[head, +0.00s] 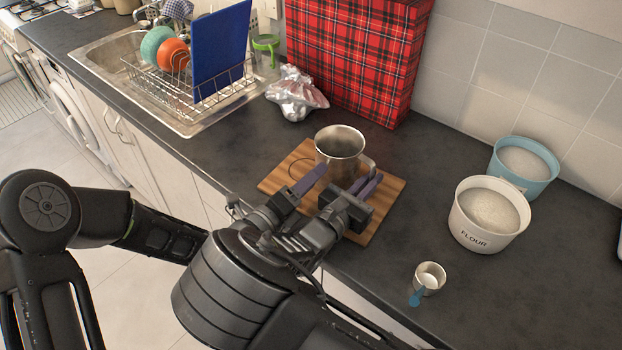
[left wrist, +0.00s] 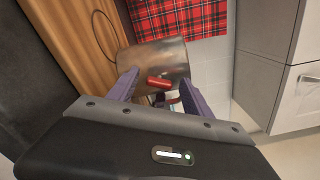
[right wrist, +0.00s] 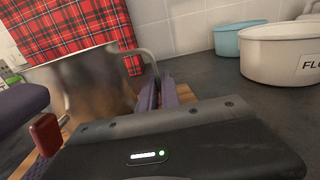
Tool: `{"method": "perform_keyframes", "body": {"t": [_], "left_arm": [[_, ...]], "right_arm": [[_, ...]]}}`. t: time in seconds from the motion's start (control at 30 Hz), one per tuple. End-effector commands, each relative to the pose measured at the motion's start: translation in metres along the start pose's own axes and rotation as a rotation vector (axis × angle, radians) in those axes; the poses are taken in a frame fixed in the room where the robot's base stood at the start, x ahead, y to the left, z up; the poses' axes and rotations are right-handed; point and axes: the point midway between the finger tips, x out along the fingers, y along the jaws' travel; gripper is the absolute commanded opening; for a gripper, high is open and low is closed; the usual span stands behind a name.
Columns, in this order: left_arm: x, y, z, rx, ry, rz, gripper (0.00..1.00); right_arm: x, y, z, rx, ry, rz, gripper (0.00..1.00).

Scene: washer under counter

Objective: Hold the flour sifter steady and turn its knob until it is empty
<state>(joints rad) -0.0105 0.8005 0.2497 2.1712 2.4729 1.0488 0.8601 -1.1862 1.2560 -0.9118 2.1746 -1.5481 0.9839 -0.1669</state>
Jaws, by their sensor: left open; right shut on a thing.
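The steel flour sifter (head: 340,148) stands upright on a wooden board; whether flour is inside I cannot tell. Its red knob (left wrist: 158,82) shows in the left wrist view, and also in the right wrist view (right wrist: 45,134). The knob is hidden in the head view. My left gripper (head: 311,181) is open, with its fingers on either side of the knob and a gap between. My right gripper (right wrist: 159,88) is shut on the sifter's handle (right wrist: 150,60), on the sifter's right side.
The wooden board (head: 280,178) lies near the counter's front edge. To the right are a white flour tub (head: 474,240), a blue tub (head: 540,183) and a small metal cup (head: 430,275). A red tartan box (head: 355,60) stands behind. A dish rack (head: 225,92) is at left.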

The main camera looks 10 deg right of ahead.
Motion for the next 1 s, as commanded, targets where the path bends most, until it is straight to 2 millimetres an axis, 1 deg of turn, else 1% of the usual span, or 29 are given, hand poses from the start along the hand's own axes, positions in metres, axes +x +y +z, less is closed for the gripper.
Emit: {"method": "perform_keyframes", "body": {"t": [0.1,0.3,0.33,1.0], "left_arm": [[0.0035,0.0001,-0.0003,0.000,0.001,0.001,0.58],[0.0033,0.0002,-0.0002,0.000,0.001,0.001,0.58],[0.0033,0.0003,-0.0002,0.000,0.001,0.001,0.57],[0.0030,0.0004,-0.0001,0.000,0.000,0.001,0.02]], "right_arm": [[0.0000,0.0000,-0.0001,0.000,0.000,0.000,0.00],[0.0000,0.0000,-0.0001,0.000,0.000,0.000,0.00],[0.0000,0.0000,-0.0001,0.000,0.000,0.000,0.00],[0.0000,-0.0001,-0.0001,0.000,0.000,0.000,0.00]]}}
